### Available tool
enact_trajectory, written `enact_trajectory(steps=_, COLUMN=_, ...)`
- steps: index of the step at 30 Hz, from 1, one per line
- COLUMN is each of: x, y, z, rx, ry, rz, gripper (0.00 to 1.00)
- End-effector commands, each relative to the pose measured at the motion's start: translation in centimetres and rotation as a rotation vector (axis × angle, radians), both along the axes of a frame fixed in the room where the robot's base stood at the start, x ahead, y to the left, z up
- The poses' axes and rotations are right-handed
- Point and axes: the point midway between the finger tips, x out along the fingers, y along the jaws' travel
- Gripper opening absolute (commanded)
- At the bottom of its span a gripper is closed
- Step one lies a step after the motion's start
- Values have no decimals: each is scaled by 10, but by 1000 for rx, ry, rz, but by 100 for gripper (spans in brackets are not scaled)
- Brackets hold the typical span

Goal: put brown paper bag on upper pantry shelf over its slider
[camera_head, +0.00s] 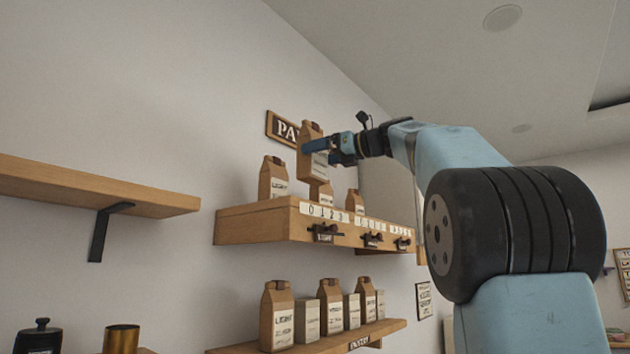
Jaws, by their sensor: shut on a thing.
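My gripper (328,150) is shut on a brown paper bag (309,137) with a pale label. It holds the bag upright above the upper pantry shelf (250,226), in front of the wall sign. The shelf front carries a numbered strip and several dark sliders, the left one (324,231) nearest me. A brown bag (273,178) stands on the shelf at the left. Smaller bags (354,201) stand on it further right, one directly below the held bag. Whether the held bag touches the one below, I cannot tell.
The lower shelf (393,327) holds several brown bags (277,314) and pale packs (307,320). An empty wooden shelf (90,187) is at the left. A dark jar (38,338) and a brass canister (121,338) stand at bottom left. The pantry sign (283,129) is partly hidden.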

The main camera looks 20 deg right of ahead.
Motion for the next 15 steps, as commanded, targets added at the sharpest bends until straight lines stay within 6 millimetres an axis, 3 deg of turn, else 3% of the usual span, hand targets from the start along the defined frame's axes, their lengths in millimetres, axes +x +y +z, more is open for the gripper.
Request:
enact_trajectory(steps=6, x=16, y=8, z=-22, rx=0, ry=-1, rz=1, gripper=51)
enact_trajectory(steps=15, x=24, y=12, z=-46, rx=1, ry=1, rz=2, gripper=51)
